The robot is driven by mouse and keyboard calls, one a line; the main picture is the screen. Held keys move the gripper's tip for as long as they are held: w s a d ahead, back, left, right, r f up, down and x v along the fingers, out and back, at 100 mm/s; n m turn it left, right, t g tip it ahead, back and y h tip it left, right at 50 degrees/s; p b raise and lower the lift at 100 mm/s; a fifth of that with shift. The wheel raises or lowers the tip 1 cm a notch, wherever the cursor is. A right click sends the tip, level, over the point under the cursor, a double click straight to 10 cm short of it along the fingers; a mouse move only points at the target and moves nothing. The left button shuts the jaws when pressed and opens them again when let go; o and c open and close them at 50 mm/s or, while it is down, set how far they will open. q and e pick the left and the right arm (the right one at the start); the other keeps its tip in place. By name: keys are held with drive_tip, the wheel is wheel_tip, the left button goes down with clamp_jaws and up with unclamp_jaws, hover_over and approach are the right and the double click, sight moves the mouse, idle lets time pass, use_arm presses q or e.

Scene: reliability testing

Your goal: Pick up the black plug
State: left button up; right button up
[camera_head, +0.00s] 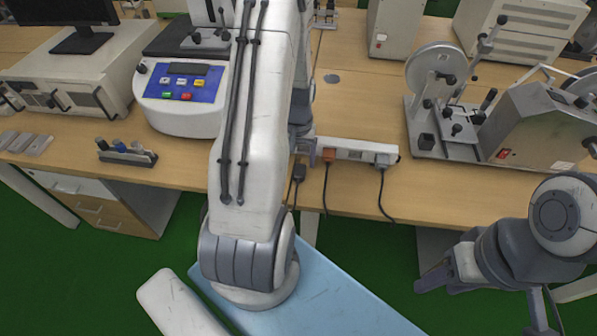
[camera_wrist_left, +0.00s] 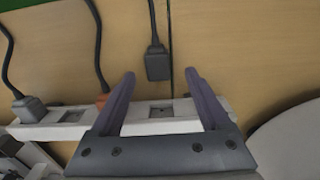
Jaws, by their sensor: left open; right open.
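The black plug (camera_head: 299,172) lies loose on the wooden table near its front edge, its cable running over the edge. In the left wrist view the black plug (camera_wrist_left: 157,65) appears at the gap between the fingertips, not gripped. My left gripper (camera_wrist_left: 160,75) is open above the power strip (camera_wrist_left: 160,114). In the head view my left arm mostly hides this gripper; part of a finger (camera_head: 310,150) shows beside the power strip (camera_head: 350,150). My right gripper (camera_head: 481,303) is open and empty, low at the right, away from the table.
An orange plug (camera_head: 329,155) and a dark grey plug (camera_head: 383,160) sit in the strip, their cables hanging over the table edge. A white instrument with a blue panel (camera_head: 182,82) stands left, a wheeled test machine (camera_head: 540,125) right. Bare table (camera_head: 440,190) lies between strip and machine.

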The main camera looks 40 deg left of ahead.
sight(299, 170)
use_arm(q)
drive_tip(key=f, duration=0.4)
drive_tip(key=shift+d+f, duration=0.2)
drive_tip(key=shift+f, duration=0.15)
clamp_jaws()
drive_tip(key=shift+r, duration=0.1)
drive_tip(key=shift+r, duration=0.45)
drive_tip(key=r, duration=0.3)
drive_tip(key=shift+w+d+r, duration=0.35)
drive_tip(key=shift+d+r, duration=0.05)
drive_tip(key=w+d+r, duration=0.6)
drive_tip(key=d, duration=0.2)
drive_tip(key=shift+d+r+b, duration=0.15)
drive_tip(key=shift+d+b, duration=0.1)
drive_tip(key=shift+b, duration=0.2)
